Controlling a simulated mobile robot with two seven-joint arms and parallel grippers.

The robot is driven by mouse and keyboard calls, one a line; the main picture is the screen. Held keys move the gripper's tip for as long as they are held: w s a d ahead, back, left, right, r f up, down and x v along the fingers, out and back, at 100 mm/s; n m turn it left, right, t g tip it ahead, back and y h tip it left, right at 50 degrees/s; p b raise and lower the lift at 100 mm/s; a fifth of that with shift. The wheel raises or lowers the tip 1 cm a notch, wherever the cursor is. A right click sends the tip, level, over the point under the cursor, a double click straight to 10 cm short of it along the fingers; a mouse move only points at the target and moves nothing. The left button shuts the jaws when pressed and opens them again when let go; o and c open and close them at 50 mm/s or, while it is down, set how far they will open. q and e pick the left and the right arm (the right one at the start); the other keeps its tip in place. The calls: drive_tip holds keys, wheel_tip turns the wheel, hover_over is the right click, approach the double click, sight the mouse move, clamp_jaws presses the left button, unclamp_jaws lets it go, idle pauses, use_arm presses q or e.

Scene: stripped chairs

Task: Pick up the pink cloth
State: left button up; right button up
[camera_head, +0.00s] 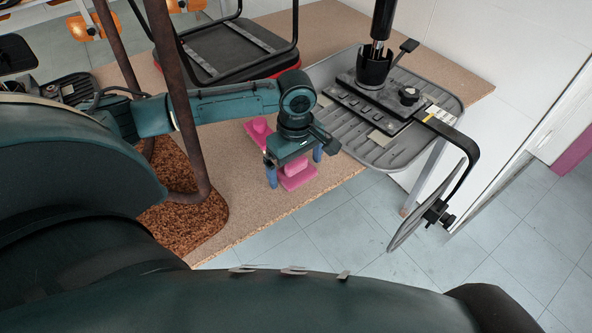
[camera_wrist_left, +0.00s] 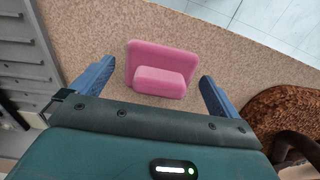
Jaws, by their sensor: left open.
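A pink cloth (camera_head: 297,180) lies on the speckled tabletop near its front edge. It looks like a flat square with a raised block on it, and it shows whole in the left wrist view (camera_wrist_left: 165,58). My left gripper (camera_head: 294,164) points down over it, its two blue fingers apart on either side. I cannot tell whether the fingers touch it. Another pink piece (camera_head: 259,129) lies just behind the gripper in the head view, partly hidden by my wrist. My right gripper is not in view.
A grey chair seat (camera_head: 440,97) with a black mechanism stands close right of my gripper. A dark seat with a black frame (camera_head: 232,50) lies behind it. A brown cork-like seat (camera_head: 180,215) and rusty tubes (camera_head: 186,115) are at left. Floor shows beyond the table edge.

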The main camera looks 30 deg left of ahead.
sight(296, 161)
use_arm(q)
drive_tip(key=shift+c, duration=0.2)
drive_tip(key=c, duration=1)
drive_tip(key=shift+r, duration=0.1)
wheel_tip(296, 161, up, 10)
drive_tip(key=shift+f+p, duration=0.1)
drive_tip(key=shift+p, duration=0.6)
drive_tip(key=o, duration=0.4)
drive_tip(key=shift+c, duration=1.4)
